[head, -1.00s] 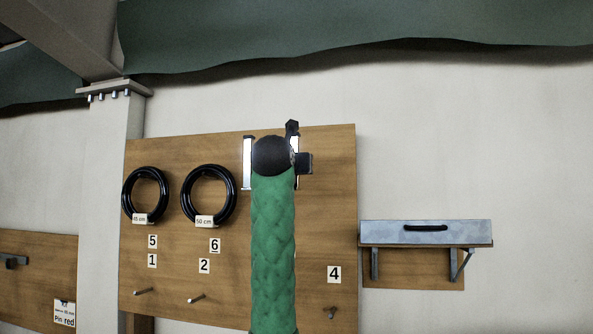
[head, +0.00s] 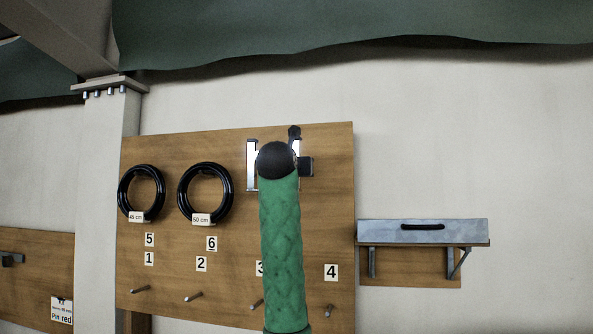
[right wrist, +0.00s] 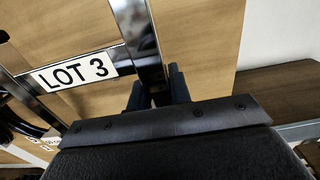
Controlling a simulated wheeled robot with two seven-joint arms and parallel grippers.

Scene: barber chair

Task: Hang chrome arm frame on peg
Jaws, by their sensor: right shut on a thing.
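The chrome arm frame (head: 252,172) shows as bright upright bars in front of the upper right of the wooden peg board, partly hidden by my right arm. In the right wrist view the chrome frame (right wrist: 143,38) bears a white "LOT 3" label. My right gripper (right wrist: 158,92) is shut on its bar. In the head view the green-sleeved right arm hides most of this gripper. Pegs stick out low on the board: peg 1 (head: 140,290), peg 2 (head: 194,296), peg 3 (head: 256,303) and peg 4 (head: 329,310). Label 3 is half hidden by my arm. My left gripper is out of view.
Two black rings, tagged 45 cm (head: 121,190) and 50 cm (head: 182,190), hang above labels 5 and 6 on the board (head: 225,270). A post (head: 108,150) stands left of the board.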

